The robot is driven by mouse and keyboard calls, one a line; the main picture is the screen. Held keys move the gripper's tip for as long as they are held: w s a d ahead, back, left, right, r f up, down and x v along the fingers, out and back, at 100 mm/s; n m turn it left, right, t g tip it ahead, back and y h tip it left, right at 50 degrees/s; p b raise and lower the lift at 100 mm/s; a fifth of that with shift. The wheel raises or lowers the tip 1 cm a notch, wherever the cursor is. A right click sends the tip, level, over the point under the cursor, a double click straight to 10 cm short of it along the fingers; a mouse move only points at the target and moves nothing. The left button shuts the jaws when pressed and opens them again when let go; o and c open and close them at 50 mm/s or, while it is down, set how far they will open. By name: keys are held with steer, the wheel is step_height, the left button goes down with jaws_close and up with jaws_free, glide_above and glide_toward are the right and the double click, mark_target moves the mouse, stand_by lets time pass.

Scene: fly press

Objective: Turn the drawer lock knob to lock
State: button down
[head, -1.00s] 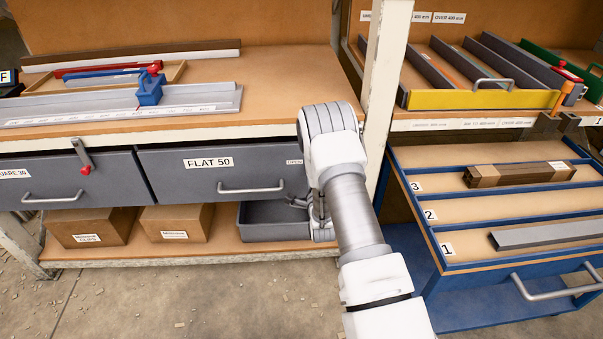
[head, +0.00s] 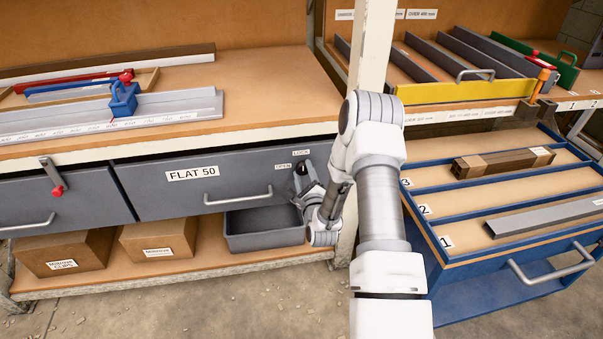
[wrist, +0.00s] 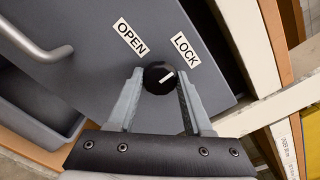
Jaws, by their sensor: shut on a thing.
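The drawer lock knob (wrist: 159,78) is round and black with a white pointer line, on the grey FLAT 50 drawer front (head: 150,200). In the wrist view the line slants up and right, toward the LOCK label (wrist: 185,49). The OPEN label (wrist: 129,38) is at the knob's upper left. My gripper (wrist: 158,85) has one finger on each side of the knob and is shut on it. In the head view my gripper (head: 301,175) is at the drawer's right end, where my arm hides part of it. The drawer looks closed.
The drawer handle (head: 238,198) sticks out left of the knob. A grey bin (head: 262,238) is below the drawer. A blue rack cart (head: 470,262) stands at the right.

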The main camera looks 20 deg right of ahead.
steer(key=shift+r, duration=0.1)
stand_by(0.3)
steer(key=shift+c, duration=1.5)
jaws_free()
steer(key=s+a+p, duration=0.2)
steer(key=s+a, duration=0.1)
steer(key=s, duration=1.4)
steer(key=shift+a+p, duration=0.2)
steer(key=shift+p, duration=0.15)
